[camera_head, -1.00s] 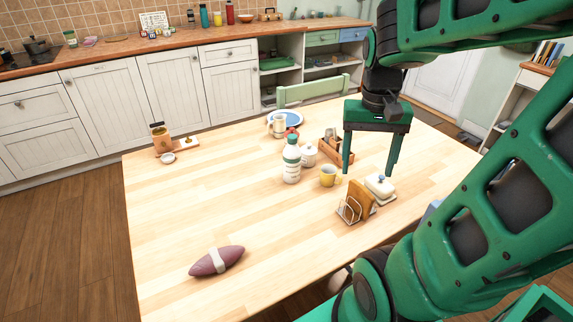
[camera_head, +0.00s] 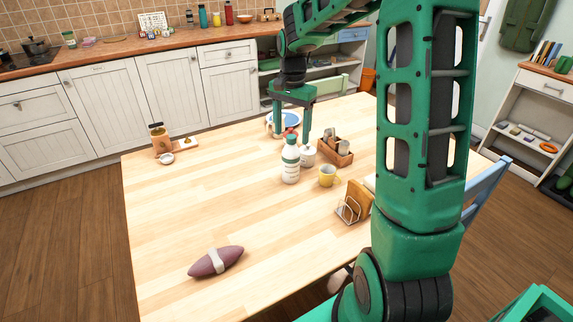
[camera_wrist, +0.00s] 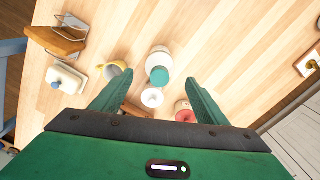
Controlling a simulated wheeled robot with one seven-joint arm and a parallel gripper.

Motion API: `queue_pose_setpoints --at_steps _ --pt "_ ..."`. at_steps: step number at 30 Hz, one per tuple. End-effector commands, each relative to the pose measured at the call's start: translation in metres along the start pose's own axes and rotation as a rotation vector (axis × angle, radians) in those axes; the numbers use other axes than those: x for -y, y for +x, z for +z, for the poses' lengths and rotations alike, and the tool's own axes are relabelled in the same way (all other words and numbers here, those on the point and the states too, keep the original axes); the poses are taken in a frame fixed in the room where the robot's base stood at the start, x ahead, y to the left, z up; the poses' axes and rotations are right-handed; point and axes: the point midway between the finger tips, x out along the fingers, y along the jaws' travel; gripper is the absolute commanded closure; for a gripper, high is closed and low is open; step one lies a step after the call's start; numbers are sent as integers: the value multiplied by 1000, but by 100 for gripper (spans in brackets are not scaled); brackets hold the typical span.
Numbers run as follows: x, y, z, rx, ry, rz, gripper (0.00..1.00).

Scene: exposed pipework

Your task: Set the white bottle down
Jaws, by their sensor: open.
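My gripper (camera_head: 292,140) is open and empty, pointing down over the far part of the table, above and behind the bottle. In the wrist view its two fingers (camera_wrist: 157,78) are spread wide. I cannot tell the fingers' exact height.
A yellow mug (camera_head: 327,176), a wooden caddy (camera_head: 338,158) and a toast rack (camera_head: 349,209) are right of the bottle. A red-topped item (camera_wrist: 185,110) and a blue-rimmed plate (camera_head: 287,119) are behind it. The table's left middle is clear.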

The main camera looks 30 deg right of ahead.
Motion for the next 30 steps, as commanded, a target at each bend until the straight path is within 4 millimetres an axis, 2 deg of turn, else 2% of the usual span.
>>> queue_pose_setpoints --at_steps 3,11,18,21,30 --pt "0 17 1 1 -1 2 32" --pt "0 34 2 1 -3 2 32" --pt "0 67 2 2 -3 3 32" --pt "0 76 2 1 -3 1 32" --pt "0 80 2 -1 -4 0 32"
